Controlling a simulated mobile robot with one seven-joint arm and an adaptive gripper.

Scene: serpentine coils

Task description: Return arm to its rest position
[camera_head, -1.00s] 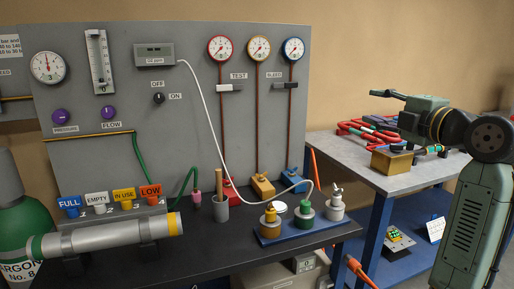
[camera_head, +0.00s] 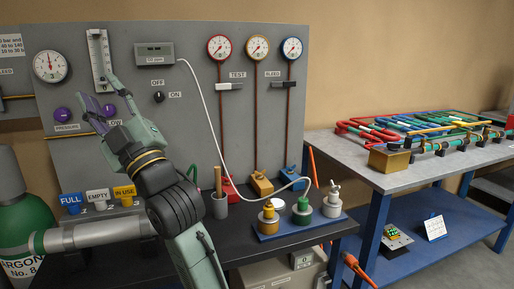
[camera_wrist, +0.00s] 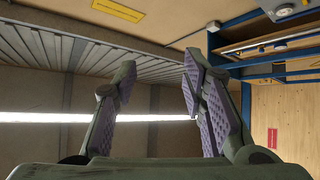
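My gripper (camera_head: 97,108) is raised in front of the left part of the grey panel in the head view. It overlaps the area of the flow gauge and its purple knob. In the wrist view my gripper (camera_wrist: 160,95) shows its two purple-padded fingers apart, with nothing between them. The wrist camera faces the ceiling and upper walls.
The grey panel (camera_head: 215,120) carries gauges and levers. A blue tray (camera_head: 301,226) with several capped jars sits on the black bench. A green argon bottle (camera_head: 28,225) stands at left. The right table (camera_head: 410,178) holds coloured serpentine coils and a brass block (camera_head: 389,159).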

